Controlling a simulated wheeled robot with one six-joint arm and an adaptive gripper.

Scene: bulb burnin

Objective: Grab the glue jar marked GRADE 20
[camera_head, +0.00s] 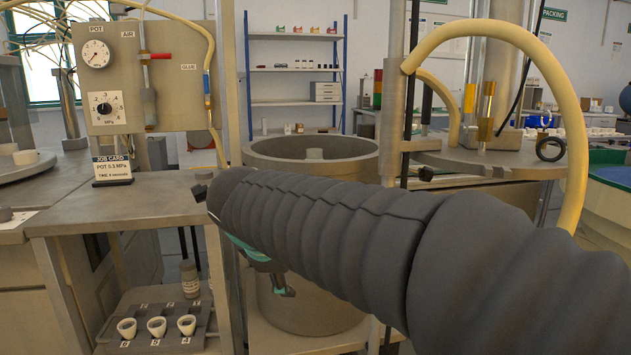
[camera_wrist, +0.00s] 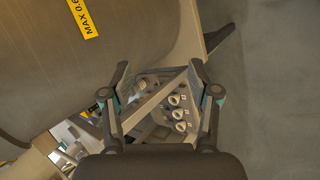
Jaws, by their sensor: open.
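No label reading GRADE 20 can be made out. A small grey-brown jar (camera_head: 190,279) with a lid stands on the low shelf under the left bench in the head view. Its marking is too small to read, so I cannot tell its grade. My gripper (camera_wrist: 160,68) is open and empty in the wrist view, with its two fingers spread. In the head view it is mostly hidden behind my dark, ribbed arm. Only teal and dark parts of it show, in front of the large metal pot (camera_head: 312,308) and right of the jar.
A grey rack (camera_head: 169,342) on the low shelf holds white cups (camera_head: 156,327), which also show between my fingers in the wrist view (camera_wrist: 177,113). The bench top (camera_head: 120,204) carries a job card (camera_head: 112,168). A hose (camera_head: 575,130) arches at right.

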